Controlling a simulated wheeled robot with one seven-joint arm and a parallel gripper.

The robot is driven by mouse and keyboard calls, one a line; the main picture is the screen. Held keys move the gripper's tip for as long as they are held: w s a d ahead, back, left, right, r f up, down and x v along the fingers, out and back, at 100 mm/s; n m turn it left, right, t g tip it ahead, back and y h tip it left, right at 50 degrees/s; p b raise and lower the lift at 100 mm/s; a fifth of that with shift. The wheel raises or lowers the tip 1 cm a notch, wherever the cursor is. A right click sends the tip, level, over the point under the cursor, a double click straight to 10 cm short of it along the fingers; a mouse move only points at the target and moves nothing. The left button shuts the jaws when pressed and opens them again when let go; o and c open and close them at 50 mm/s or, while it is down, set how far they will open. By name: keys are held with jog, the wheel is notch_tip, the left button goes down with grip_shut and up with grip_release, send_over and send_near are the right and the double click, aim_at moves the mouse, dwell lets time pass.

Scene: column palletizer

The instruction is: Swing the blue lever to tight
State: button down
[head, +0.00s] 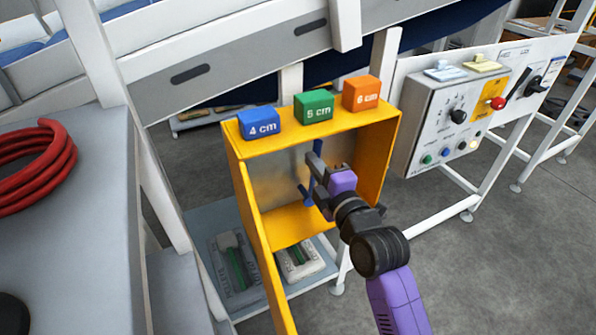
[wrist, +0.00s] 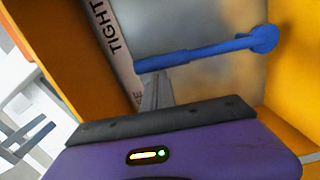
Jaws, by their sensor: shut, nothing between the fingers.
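The blue lever (wrist: 205,51) crosses the wrist view, from its thicker end at the left to its round end at the right. It is inside the open yellow box (head: 242,205); in the head view the blue lever (head: 318,147) is partly hidden by my gripper. My gripper (wrist: 156,78) is shut and empty, its fingertips right by the thicker end; I cannot tell if they touch. In the head view my gripper (head: 314,165) reaches into the box. A "TIGHT" label (wrist: 105,27) is on a white strip beyond the thicker end; other lettering lower down is partly hidden.
Blue (head: 259,123), green (head: 313,107) and orange (head: 361,94) blocks sit on the box top. A control panel (head: 440,125) stands to the right. The box's yellow side walls flank my gripper closely. A red hose coil (head: 40,160) lies on the grey surface at left.

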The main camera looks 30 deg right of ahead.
jog(key=d+f+m+b, duration=0.1)
jog(key=d+m+b, duration=0.3)
jog(key=d, duration=0.3)
jog(key=shift+d+f+m, duration=0.2)
jog(key=shift+d+m, duration=0.05)
jog(key=shift+m, duration=0.45)
